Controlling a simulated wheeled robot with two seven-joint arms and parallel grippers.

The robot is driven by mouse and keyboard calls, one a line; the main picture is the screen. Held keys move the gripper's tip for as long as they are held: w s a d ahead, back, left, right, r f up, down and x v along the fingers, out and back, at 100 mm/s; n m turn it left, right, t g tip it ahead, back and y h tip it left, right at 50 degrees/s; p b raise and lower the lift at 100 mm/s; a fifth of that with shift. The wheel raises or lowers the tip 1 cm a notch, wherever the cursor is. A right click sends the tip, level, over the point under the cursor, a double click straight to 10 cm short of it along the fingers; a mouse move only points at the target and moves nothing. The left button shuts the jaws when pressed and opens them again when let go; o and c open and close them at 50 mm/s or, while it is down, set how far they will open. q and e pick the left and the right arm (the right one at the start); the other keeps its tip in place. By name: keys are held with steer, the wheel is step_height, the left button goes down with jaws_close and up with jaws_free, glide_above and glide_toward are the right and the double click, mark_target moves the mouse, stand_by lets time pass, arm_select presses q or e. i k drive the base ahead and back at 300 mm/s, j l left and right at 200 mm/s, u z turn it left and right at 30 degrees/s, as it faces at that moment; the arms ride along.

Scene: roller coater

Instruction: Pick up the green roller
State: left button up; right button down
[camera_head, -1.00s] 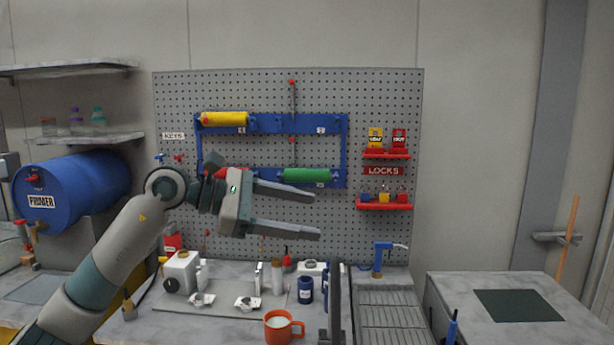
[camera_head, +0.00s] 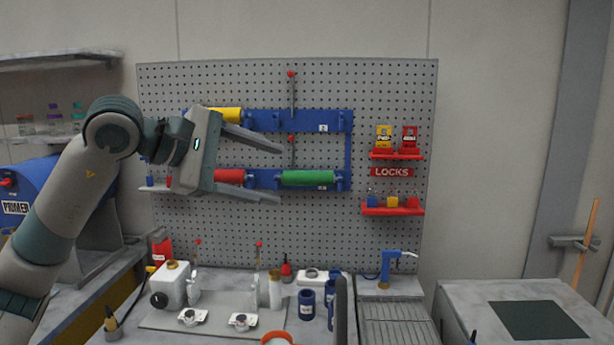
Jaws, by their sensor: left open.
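The green roller (camera_head: 307,178) lies horizontally in the lower right place of the blue rack (camera_head: 347,150) on the pegboard. My left gripper (camera_head: 280,174) is open and empty, its two fingers pointing right toward the rack, one above the other. The upper finger shows above the green roller's height and the lower finger a little below it, both to the left of the roller in the picture. No contact with the roller shows. My right gripper is not in view.
A red roller (camera_head: 229,177) and a yellow roller (camera_head: 228,114) sit in the rack, partly behind my left gripper. Red lock shelves (camera_head: 393,209) hang to the right. The bench below holds a white canister (camera_head: 170,284), blue jars (camera_head: 306,304) and an orange mug (camera_head: 280,338).

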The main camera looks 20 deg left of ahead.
mark_target(302, 178)
steer(key=i+j, duration=0.3)
steer(key=i, duration=0.2)
steer(key=i+j, duration=0.25)
steer(key=i, duration=0.2)
steer(key=i+j, duration=0.3)
steer(key=i, duration=0.2)
